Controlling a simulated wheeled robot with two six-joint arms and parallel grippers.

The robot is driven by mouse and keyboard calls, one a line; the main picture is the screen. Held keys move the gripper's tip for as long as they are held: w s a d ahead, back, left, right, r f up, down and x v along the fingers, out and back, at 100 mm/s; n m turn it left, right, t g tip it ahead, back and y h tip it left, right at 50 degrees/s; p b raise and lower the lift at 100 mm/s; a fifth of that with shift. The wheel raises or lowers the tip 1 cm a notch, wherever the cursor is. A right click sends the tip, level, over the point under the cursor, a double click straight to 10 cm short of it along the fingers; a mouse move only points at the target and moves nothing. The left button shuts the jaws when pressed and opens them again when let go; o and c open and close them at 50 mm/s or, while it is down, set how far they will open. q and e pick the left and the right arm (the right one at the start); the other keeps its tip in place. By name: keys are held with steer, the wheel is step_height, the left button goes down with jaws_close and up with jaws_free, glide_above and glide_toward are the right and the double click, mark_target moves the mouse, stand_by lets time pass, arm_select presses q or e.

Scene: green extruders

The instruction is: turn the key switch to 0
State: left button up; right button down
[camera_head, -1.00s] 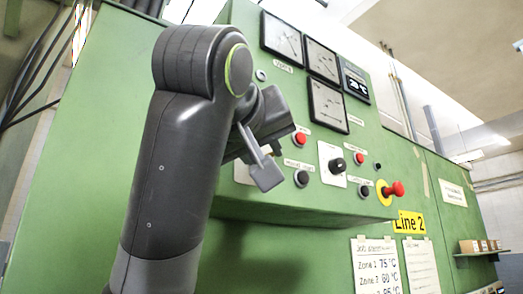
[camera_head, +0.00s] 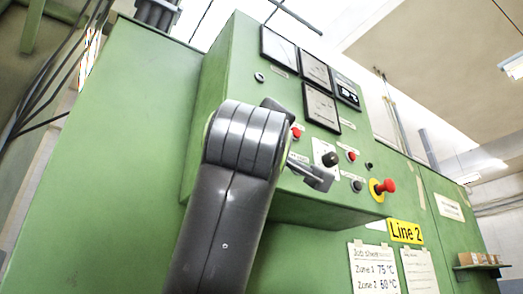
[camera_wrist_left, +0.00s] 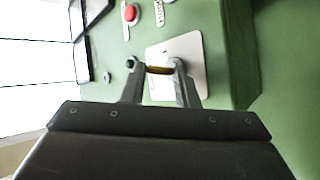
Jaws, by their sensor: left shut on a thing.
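The key switch sits on a white plate (camera_wrist_left: 196,46) on the green panel, seen in the left wrist view. Its brass-coloured key (camera_wrist_left: 159,70) lies crosswise between the two fingers of my left gripper (camera_wrist_left: 158,82), which is shut on it. The key's pointer mark cannot be read. My right gripper is not in view.
Near the gripper are a red button (camera_head: 296,132), a black knob (camera_head: 330,159) on a white plate, another red button (camera_head: 351,156), and a red emergency stop (camera_head: 385,187). Square gauges (camera_head: 322,107) sit above. The panel's lower edge overhangs paper sheets (camera_head: 375,270).

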arm_select(q)
steer(key=shift+w+d+f+n+t+y, duration=0.1)
steer(key=shift+n+t+y, duration=0.35)
steer(key=shift+n+y, duration=0.7)
steer(key=shift+w+d+f+n+t+y, duration=0.1)
steer(key=shift+n+t+y, duration=0.35)
steer(key=shift+n+y, duration=0.9)
steer(key=shift+n, duration=0.3)
steer(key=o, duration=0.7)
steer(key=b+v, duration=1.2)
steer(key=v, duration=0.5)
steer(key=shift+s, duration=0.3)
